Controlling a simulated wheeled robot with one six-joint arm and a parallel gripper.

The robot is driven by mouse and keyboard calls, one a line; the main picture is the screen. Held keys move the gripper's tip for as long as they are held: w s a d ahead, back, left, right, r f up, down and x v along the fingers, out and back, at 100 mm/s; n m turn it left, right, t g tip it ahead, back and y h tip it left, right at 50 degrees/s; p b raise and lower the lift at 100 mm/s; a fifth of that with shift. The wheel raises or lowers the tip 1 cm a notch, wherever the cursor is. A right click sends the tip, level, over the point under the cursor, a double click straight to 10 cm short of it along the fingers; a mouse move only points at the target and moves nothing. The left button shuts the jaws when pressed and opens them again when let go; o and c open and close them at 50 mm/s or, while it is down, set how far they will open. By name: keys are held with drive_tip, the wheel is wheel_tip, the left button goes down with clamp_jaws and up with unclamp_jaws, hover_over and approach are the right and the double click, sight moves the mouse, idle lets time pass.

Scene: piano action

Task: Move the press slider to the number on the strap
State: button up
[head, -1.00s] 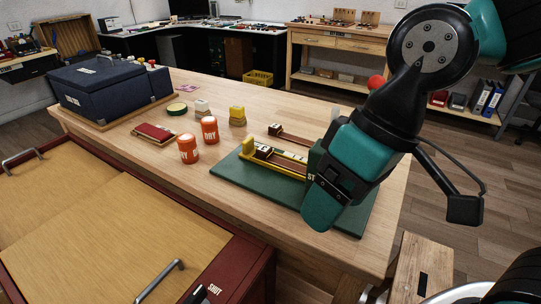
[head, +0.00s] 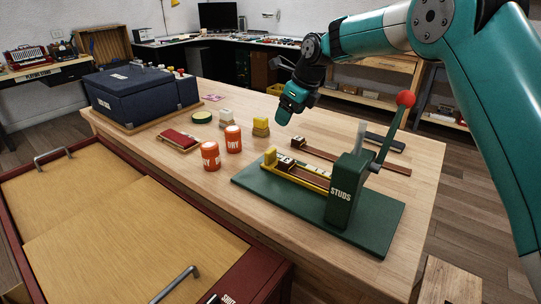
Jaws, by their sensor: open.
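The press is a green post marked STUDS (head: 343,198) on a green base (head: 375,238), with a red-knobbed lever (head: 404,99) standing up at its right. A yellow rail (head: 312,184) runs left from the post, with a scale strip along it. A yellow slider block (head: 270,157) sits at the rail's left end. A brown strap with a pale number tag (head: 285,160) lies in the rail; its number is too small to read. Another brown strap (head: 345,160) with a tag lies behind the press. My gripper (head: 284,117) hangs above the table behind the slider, apart from everything, its fingers hard to make out.
A dark blue box (head: 140,93) fills the far left. The front tabletop is clear.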

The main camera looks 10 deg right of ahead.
sight(272, 151)
drive_tip(key=shift+m, duration=0.4)
drive_tip(key=x, duration=1.8)
drive_tip(key=shift+w+d+r+p, duration=0.1)
drive_tip(key=shift+w+d+p, duration=0.05)
drive_tip(key=shift+w+p, duration=0.25)
